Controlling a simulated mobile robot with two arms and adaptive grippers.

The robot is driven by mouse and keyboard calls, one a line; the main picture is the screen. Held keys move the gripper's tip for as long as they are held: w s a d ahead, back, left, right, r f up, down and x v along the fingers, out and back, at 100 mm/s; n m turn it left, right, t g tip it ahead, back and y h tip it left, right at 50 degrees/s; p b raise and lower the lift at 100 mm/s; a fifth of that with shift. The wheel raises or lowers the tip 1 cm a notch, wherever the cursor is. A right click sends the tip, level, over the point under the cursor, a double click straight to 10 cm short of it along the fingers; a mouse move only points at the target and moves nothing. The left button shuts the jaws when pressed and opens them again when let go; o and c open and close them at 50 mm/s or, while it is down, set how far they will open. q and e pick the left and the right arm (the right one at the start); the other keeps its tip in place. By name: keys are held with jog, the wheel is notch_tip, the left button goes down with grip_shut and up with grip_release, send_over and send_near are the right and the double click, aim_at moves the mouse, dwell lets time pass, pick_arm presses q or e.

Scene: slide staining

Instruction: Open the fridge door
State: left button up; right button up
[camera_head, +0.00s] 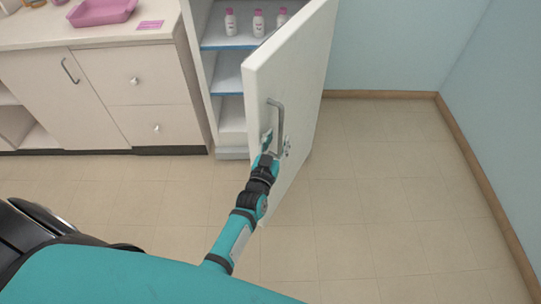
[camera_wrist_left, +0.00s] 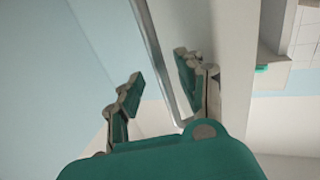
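The white fridge door (camera_head: 292,85) stands wide open, swung out towards me, and the shelves inside show. Its grey bar handle (camera_head: 281,118) is on the door's outer face, and it also shows in the left wrist view (camera_wrist_left: 162,55). My left gripper (camera_head: 277,145) is at the lower part of the handle. In the left wrist view its fingers (camera_wrist_left: 158,85) are spread, one on each side of the bar, with one finger between the bar and the door. A gap shows between the bar and the outer finger. My right gripper is not in view.
Inside the fridge (camera_head: 226,75), several white bottles with pink caps (camera_head: 258,23) stand on the upper shelf. A counter with drawers (camera_head: 140,90) is to the left, with a pink tray (camera_head: 100,12) on top. Clear floor (camera_head: 385,190) lies right of the door, up to the blue wall.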

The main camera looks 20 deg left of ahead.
pick_arm(q)
jog(key=s, duration=0.8)
jog(key=shift+s+d, duration=0.2)
jog(key=shift+d, duration=0.1)
jog(key=shift+c, duration=0.6)
jog(key=a+f+n+b, duration=0.2)
jog(key=s+a+f+n+b, duration=0.1)
jog(key=a+f+n+b, duration=0.1)
jog(key=n, duration=0.1)
jog(key=shift+s+a+f+n+b, duration=0.1)
jog(key=shift+a+f+n+b, duration=0.05)
jog(key=shift+f+n+b, duration=0.2)
grip_shut()
jog(key=s+a+f+n+y+b, duration=0.2)
jog(key=a+f+n+b, duration=0.45)
jog(key=a+n, duration=0.55)
jog(key=w+n, duration=0.2)
jog(key=w, duration=0.8)
jog(key=shift+s+d+f+p, duration=0.15)
jog(key=shift+d+p, duration=0.1)
jog(key=shift+d, duration=0.4)
jog(key=shift+s+d+r+p, duration=0.1)
jog(key=shift+d+p, duration=0.15)
jog(key=shift+d, duration=0.35)
jog(key=shift+s+d+f+p, duration=0.15)
jog(key=shift+d+p, duration=0.1)
jog(key=shift+d, duration=0.4)
